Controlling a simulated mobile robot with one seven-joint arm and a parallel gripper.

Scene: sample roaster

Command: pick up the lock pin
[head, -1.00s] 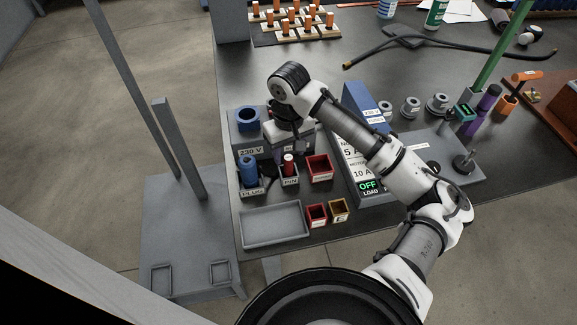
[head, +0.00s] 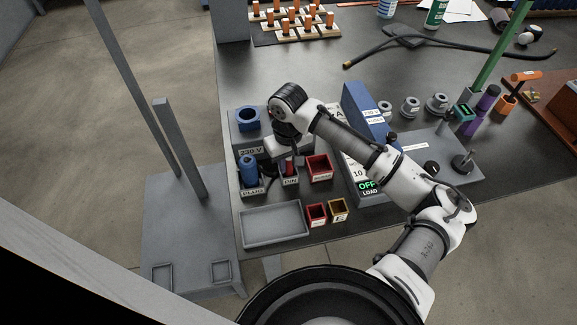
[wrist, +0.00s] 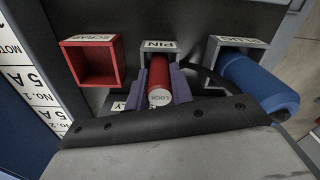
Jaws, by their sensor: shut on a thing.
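The lock pin (head: 289,166) is red and stands in the grey holder marked PIN (head: 290,181). In the wrist view the lock pin (wrist: 160,78) shows its pale end marked LOCK toward the camera. My gripper (wrist: 160,92) has its two purple-grey fingers on either side of the pin, shut on it. The pin's far end is inside the PIN holder. In the head view my wrist covers the gripper and the pin's upper part.
The blue plug (head: 248,170) stands in the PLUG holder to the left. A red SCRAP box (head: 319,167) is close on the right. An empty grey tray (head: 275,225) and small red (head: 317,213) and yellow (head: 338,210) bins are in front. The fuse panel (head: 369,120) stands right.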

